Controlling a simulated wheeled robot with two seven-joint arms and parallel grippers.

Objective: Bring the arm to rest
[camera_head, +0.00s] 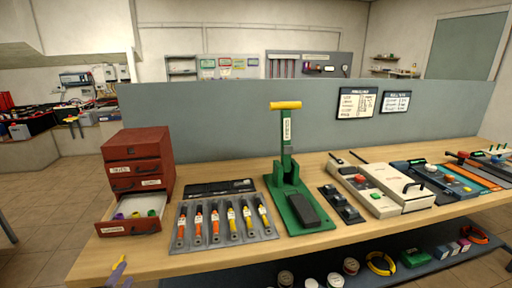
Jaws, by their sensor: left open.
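My left gripper (118,270) shows only in small part at the bottom left, as a purple and yellow tip in front of the bench's near left corner. It is open, and I see nothing held in it. It is apart from the red drawer cabinet (138,150) and the tool tray. Most of my left arm is outside the picture. My right gripper is not in view.
The wooden bench (255,165) carries the cabinet with its bottom drawer (130,224) pulled out, a tray of screwdriver-like tools (222,228), a green press (290,190) and a cream device (368,190). A lower shelf (235,278) holds several items. Floor (40,210) at left is clear.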

